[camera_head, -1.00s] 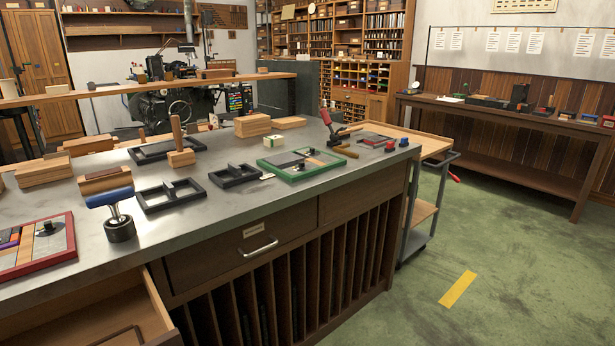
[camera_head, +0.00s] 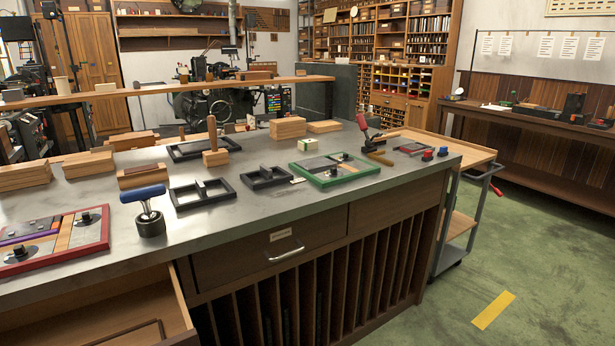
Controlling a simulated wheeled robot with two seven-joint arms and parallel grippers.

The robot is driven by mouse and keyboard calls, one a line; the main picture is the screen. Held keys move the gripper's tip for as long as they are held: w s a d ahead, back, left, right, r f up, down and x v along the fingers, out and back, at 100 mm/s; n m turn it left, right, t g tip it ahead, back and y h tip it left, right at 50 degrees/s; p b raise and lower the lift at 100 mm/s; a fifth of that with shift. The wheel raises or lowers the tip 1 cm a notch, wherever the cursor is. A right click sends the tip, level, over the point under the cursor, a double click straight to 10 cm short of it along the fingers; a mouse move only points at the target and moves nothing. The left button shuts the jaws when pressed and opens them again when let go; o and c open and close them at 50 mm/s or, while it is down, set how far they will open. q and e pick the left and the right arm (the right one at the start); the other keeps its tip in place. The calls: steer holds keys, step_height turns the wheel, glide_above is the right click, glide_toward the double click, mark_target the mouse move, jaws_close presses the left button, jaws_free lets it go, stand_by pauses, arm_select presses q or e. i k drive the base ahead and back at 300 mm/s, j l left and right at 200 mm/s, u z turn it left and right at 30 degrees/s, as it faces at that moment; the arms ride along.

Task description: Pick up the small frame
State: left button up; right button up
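A small black frame (camera_head: 268,184) with a crossbar lies flat on the metal-topped bench, near the middle of the picture. It looks the smallest of the black frames there. A larger black frame (camera_head: 207,204) lies just left of it, and another black frame (camera_head: 184,158) lies behind. A small red-edged frame (camera_head: 413,149) lies near the bench's right end. Neither of my grippers shows in the head view.
The bench top (camera_head: 245,219) has bare room along its front edge. A green frame (camera_head: 335,183), a blue-handled tool (camera_head: 150,212), wood blocks (camera_head: 288,129) and a red frame (camera_head: 104,230) lie around. An open drawer (camera_head: 185,298) juts out at lower left. A cart (camera_head: 459,222) stands at the bench's right end.

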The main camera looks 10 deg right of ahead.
mark_target(266, 173)
steer(key=i+l+u, duration=0.6)
steer(key=l+u, duration=0.2)
steer(key=i+l+u, duration=0.2)
steer(key=l+u, duration=0.2)
